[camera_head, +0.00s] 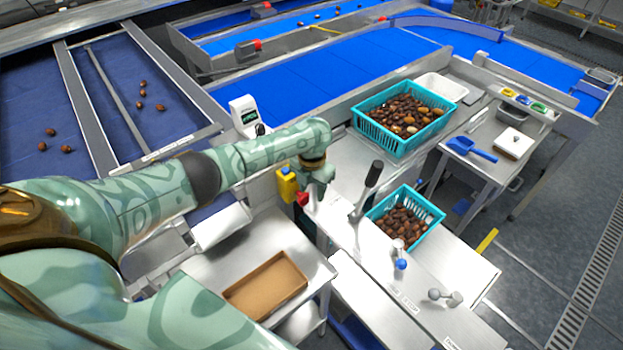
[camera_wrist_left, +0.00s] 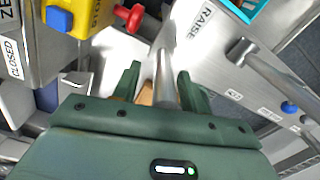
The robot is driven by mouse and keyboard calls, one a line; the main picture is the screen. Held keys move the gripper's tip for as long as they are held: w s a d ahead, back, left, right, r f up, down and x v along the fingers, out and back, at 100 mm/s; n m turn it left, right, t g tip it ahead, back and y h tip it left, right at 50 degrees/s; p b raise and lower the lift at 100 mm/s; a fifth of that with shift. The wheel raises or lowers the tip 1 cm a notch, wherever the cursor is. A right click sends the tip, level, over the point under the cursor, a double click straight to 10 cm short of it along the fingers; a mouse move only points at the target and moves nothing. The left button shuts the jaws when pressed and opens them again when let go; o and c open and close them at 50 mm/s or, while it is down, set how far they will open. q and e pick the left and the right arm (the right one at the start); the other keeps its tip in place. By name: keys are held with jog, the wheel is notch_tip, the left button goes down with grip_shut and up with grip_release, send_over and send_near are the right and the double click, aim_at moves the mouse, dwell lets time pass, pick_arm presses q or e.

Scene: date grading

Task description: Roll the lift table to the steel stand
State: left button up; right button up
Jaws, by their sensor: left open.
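My left gripper (camera_head: 318,188) hangs open over the steel bench, left of an upright lever with a black grip (camera_head: 372,174). In the left wrist view, the open fingers (camera_wrist_left: 160,82) have a steel rod between or beyond them; I cannot tell which. The steel bench (camera_head: 345,160) carries the lever, and a "RAISE" label (camera_wrist_left: 196,24) shows on it in the wrist view. A small steel table (camera_head: 215,265) holding a shallow brown tray (camera_head: 232,297) stands below my left arm. Another steel table (camera_head: 478,168) stands at right. I cannot tell which is the lift table or the stand.
A yellow box (camera_head: 287,184) with a red knob (camera_head: 302,198) is beside the gripper. Teal crates of dates (camera_head: 400,146) and (camera_head: 437,213) stand nearby. Levers with a blue knob (camera_head: 400,264) and a grey knob (camera_head: 435,294) rise at front. Open floor (camera_head: 555,235) lies right.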

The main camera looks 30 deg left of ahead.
pick_arm(q)
notch_tip(320, 180, up, 16)
jog(key=p, duration=0.3)
jog(key=shift+a, duration=0.15)
